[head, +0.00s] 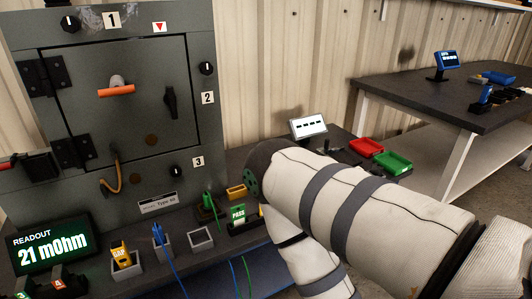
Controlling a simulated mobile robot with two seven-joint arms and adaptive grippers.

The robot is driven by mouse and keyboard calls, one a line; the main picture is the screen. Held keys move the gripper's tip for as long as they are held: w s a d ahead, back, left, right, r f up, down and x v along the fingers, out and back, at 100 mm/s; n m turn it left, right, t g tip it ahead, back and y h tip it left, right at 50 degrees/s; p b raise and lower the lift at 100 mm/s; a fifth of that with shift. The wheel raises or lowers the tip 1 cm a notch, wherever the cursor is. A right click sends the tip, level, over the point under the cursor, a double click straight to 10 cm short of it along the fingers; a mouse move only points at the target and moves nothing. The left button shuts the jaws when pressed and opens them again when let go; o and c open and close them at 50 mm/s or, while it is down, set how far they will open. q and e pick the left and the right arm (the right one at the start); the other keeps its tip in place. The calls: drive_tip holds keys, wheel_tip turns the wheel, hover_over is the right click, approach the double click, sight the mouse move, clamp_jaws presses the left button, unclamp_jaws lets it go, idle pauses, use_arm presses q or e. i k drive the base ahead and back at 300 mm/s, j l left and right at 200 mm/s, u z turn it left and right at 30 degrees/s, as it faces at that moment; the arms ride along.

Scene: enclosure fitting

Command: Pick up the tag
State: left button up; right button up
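No item here is plainly marked as the tag, and I cannot tell which one it is. Possible ones are a yellow piece lettered GAP (121,254), upright in a grey holder, and a green piece lettered PRES (238,213) on the bench beside my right arm. My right arm (345,205) comes in from the right and bends down in front of the bench. It hides part of the bench top, and its gripper does not show. My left arm and gripper are out of view.
A readout (48,243) shows 21 mOhm. Red (366,147) and green (393,162) trays lie behind my arm. An empty grey holder (201,239) sits at front. A second table (440,100) stands right.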

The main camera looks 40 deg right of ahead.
sight(238, 214)
drive_tip(key=z, duration=1.3)
